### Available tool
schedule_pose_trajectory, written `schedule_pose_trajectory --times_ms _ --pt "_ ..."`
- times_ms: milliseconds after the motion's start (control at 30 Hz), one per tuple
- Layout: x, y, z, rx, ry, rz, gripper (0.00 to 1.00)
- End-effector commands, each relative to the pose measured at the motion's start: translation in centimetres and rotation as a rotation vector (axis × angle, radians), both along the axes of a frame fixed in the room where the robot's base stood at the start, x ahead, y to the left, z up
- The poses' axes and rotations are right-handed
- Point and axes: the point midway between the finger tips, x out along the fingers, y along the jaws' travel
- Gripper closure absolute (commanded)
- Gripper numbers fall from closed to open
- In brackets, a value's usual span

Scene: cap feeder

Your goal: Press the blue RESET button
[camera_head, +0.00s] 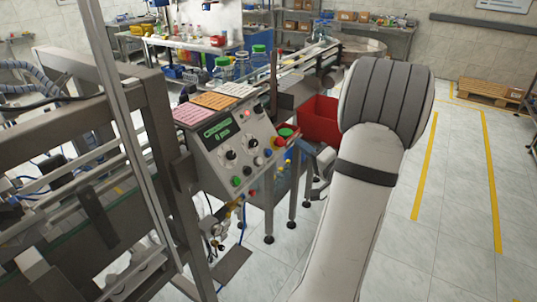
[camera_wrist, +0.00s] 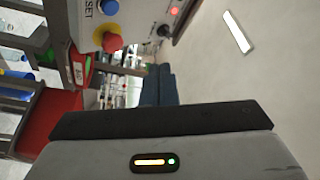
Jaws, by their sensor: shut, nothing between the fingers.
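The blue RESET button (camera_wrist: 109,6) is at the top edge of the wrist view, on a pale panel with the word RESET beside it. In the head view the small blue button (camera_head: 267,153) sits on the sloped control panel (camera_head: 222,151), by a red mushroom button (camera_head: 279,141). That red button (camera_wrist: 107,42) also shows in the wrist view, close to the blue one. My gripper (camera_wrist: 160,120) fills the bottom of the wrist view as a dark bar on a grey body. It is shut and empty, apart from the button. In the head view my arm largely hides it.
The panel also carries a display (camera_head: 216,133), dark knobs and a green button (camera_head: 236,181). A red bin (camera_head: 320,117) stands behind it. Machine framing (camera_head: 120,120) rises on the left. Open floor with yellow lines lies to the right.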

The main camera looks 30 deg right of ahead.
Motion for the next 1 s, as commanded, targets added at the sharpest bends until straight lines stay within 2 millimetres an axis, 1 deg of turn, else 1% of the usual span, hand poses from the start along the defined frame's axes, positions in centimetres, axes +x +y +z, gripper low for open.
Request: schedule_pose_trajectory --times_ms 267,433,567,800,1000 --pt "0.0 0.0 0.0 -0.001 0.000 0.000 1.00" --pt "0.7 0.3 -0.6 -0.001 0.001 0.002 1.00" --pt "1.8 0.8 -1.7 -0.001 0.001 0.002 1.00" --pt "4.4 1.9 -3.7 -0.001 0.001 0.002 1.00" --pt "6.0 2.5 -4.7 -0.002 0.001 0.000 1.00"
